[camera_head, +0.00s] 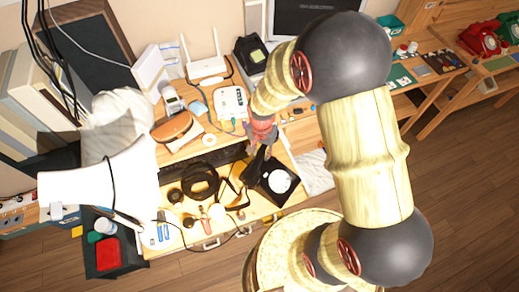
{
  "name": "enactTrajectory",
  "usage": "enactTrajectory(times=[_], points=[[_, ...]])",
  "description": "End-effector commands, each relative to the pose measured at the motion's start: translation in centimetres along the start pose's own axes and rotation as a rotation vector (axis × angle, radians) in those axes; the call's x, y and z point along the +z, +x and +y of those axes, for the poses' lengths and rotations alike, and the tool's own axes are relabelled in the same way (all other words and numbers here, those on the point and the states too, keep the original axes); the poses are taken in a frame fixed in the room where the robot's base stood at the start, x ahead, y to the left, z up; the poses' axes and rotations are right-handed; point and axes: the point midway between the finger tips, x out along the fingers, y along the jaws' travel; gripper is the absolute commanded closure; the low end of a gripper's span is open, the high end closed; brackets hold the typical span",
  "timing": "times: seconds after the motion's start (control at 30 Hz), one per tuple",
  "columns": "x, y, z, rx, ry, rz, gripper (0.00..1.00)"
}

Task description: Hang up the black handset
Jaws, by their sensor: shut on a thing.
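A black dial phone (265,190) with a round white dial stands on the lower shelf or drawer, right of the centre of the picture. My gripper (262,149) reaches down from the upper right, just above and left of the phone's dial. It is shut on a dark elongated thing, which appears to be the black handset (252,170). The handset slants beside the left edge of the phone. Its outline merges with my dark fingers, so I cannot tell whether it touches the phone or its cradle.
Left of the phone lie a black ring-shaped object (200,181) and several small items. Behind are a white router (206,68), a white box (231,103) and a brown case (172,127). Red (480,39) and green phones (511,27) sit far right.

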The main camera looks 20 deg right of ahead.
Motion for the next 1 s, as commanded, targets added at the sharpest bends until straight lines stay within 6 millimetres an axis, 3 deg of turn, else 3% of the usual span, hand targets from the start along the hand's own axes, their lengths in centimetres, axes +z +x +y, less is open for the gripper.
enactTrajectory(times=[0.3,0.57,1.0], points=[[0.0,0.1,0.0,-0.003,0.236,0.002,1.0],[0.0,1.0,0.0,-0.002,0.248,0.002,1.0],[0.0,4.6,0.0,-0.003,0.246,0.002,1.0]])
